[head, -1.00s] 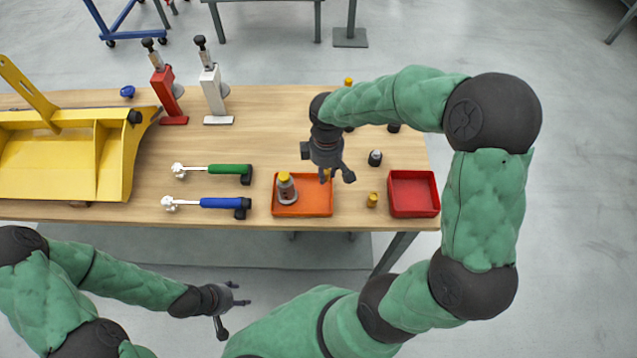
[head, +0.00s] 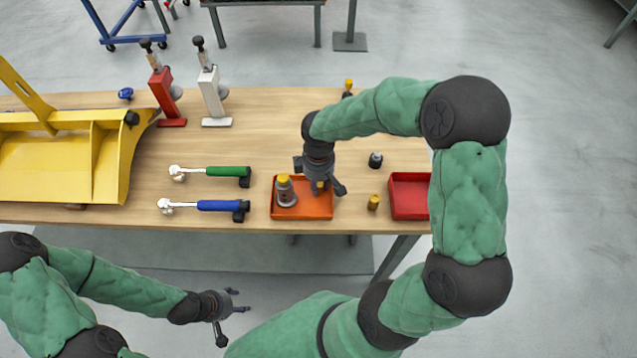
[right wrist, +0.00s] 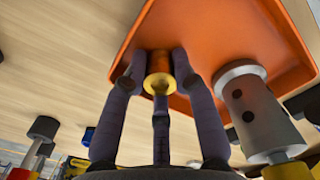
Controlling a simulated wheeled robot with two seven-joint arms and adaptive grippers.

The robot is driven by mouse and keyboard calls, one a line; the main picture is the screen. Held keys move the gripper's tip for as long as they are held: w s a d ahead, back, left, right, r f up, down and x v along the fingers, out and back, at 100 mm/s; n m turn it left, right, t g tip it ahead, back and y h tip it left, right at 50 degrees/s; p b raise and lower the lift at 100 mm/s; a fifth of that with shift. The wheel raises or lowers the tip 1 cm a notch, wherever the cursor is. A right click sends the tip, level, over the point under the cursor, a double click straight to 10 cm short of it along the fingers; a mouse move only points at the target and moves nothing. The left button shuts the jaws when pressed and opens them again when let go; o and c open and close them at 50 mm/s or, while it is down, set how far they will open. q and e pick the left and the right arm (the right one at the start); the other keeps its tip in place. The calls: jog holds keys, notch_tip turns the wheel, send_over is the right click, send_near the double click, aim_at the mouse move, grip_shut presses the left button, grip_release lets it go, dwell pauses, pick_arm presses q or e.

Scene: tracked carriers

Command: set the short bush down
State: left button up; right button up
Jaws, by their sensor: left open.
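The short bush (right wrist: 160,72), a small brass-yellow cylinder, sits between the fingertips of my right gripper (right wrist: 160,80). The fingers look closed on its sides. In the head view the right gripper (head: 325,184) points down into the right part of the orange tray (head: 315,211), partly covering the bush (head: 319,187). The bush is at or just above the tray floor; I cannot tell whether it touches. A grey, yellow-topped cylinder (head: 285,192) stands at the tray's left; it also shows in the right wrist view (right wrist: 252,108). My left gripper (head: 234,306) is open and empty, in front of the table.
A red tray (head: 408,198) lies to the right, partly behind my arm. A brass piece (head: 373,202) and a dark-and-grey piece (head: 375,160) stand between. Green-handled (head: 228,171) and blue-handled (head: 220,205) tools lie left of the orange tray. A yellow bucket-like part (head: 60,160) fills the left end.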

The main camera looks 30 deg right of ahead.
dwell(0.3)
notch_tip(320, 180, up, 12)
jog(key=p, duration=0.3)
jog(key=shift+r+p, duration=0.15)
jog(key=shift+p, duration=0.2)
jog(key=shift+d, duration=0.1)
